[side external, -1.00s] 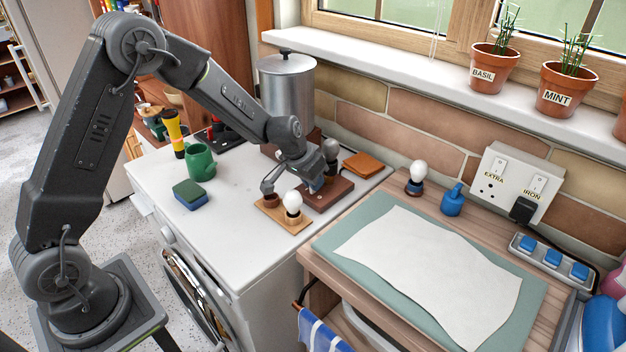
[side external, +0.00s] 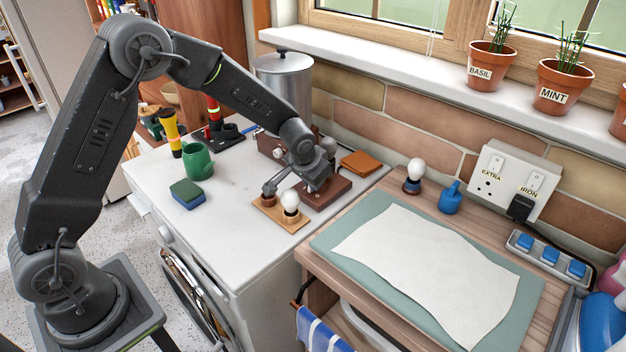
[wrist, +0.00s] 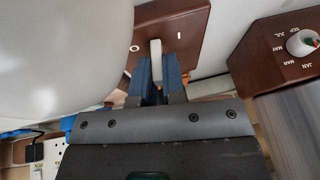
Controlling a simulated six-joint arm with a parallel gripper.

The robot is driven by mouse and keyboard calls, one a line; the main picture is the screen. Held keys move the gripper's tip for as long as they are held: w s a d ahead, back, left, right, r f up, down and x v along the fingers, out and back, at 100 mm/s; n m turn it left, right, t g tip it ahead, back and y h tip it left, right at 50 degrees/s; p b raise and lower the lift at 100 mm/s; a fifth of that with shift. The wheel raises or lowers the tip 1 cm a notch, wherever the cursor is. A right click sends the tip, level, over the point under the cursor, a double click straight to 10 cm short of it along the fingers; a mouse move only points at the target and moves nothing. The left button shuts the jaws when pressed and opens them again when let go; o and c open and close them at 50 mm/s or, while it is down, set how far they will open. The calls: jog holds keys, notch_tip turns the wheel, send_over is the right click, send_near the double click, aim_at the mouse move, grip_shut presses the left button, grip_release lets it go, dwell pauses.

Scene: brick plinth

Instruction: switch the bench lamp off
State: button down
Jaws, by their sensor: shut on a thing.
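A large pale rounded shape, likely the bulb, fills the left of that view. My gripper (side external: 318,185) is down at the base. Its blue fingers (wrist: 155,70) are shut on the lever. Which way the lever leans is hard to tell.
A small lamp on a light wood board (side external: 272,213) stands close in front. A brown box with a month dial (wrist: 302,42) is beside the base. A metal canister (side external: 283,85) stands behind. A green mug (side external: 198,161) and sponge (side external: 187,194) lie left.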

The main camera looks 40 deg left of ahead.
jog(key=shift+d, duration=0.1)
jog(key=c, duration=1.2)
grip_release()
jog(key=shift+r, duration=0.1)
jog(key=v, duration=1.3)
jog(key=shift+s+r, duration=0.15)
jog(key=shift+r, duration=0.1)
jog(key=s+r, duration=0.4)
jog(key=s, duration=0.8)
jog(key=s+r+t+h, duration=0.1)
jog(key=s+r, duration=0.3)
jog(key=s, duration=0.9)
jog(key=shift+s+r, duration=0.2)
jog(key=shift+s, duration=0.05)
